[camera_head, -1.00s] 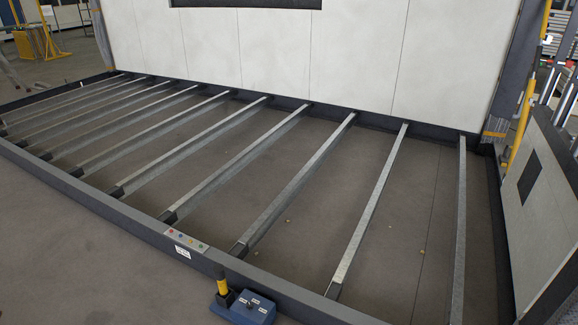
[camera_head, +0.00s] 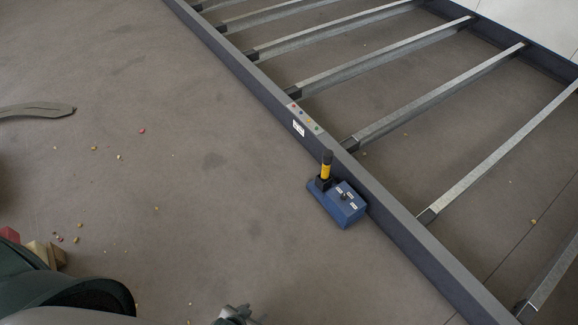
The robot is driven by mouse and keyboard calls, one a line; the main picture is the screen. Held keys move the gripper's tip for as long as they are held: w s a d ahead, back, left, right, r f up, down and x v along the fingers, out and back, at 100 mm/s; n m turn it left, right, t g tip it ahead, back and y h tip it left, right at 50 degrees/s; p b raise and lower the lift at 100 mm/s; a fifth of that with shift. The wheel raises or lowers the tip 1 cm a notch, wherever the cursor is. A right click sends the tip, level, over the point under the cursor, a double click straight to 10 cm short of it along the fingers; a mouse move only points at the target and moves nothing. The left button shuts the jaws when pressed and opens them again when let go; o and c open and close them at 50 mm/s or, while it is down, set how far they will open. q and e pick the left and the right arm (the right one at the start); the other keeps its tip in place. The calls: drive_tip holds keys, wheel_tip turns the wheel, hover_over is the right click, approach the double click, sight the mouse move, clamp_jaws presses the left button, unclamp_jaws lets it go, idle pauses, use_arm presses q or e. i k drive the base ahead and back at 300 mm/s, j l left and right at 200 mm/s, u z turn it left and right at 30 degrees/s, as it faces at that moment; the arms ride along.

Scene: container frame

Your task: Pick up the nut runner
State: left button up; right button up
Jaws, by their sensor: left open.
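The nut runner (camera_head: 327,165), with a yellow grip and black top, stands upright in a black holder on a blue box (camera_head: 341,205). The box sits on the floor against the near side of the dark frame rail. The tool's lower end is hidden in the holder. My left gripper (camera_head: 238,315) is only partly in view at the bottom edge. It is open and empty, well short of the tool and apart from it. My right gripper is not in view.
The dark frame rail (camera_head: 258,82) runs diagonally behind the box, with grey cross beams (camera_head: 410,115) beyond it. Colored buttons sit on the rail. Small blocks (camera_head: 50,254) lie at the lower left among scattered bits. The floor left of the box is largely clear.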

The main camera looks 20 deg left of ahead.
sight(328, 154)
drive_tip(key=u, duration=0.2)
drive_tip(key=i+j+z, duration=0.15)
drive_tip(key=z, duration=0.6)
drive_tip(key=i+j+z, duration=0.2)
drive_tip(key=j, duration=0.2)
drive_tip(key=j+z, duration=0.2)
drive_tip(key=j, duration=0.25)
drive_tip(key=i+j+z, duration=0.2)
drive_tip(key=j, duration=0.25)
drive_tip(key=i+j+z, duration=0.15)
drive_tip(key=j, duration=0.9)
drive_tip(key=j+z, duration=0.15)
drive_tip(key=j, duration=1.9)
drive_tip(key=i+j, duration=0.15)
drive_tip(key=j, duration=0.85)
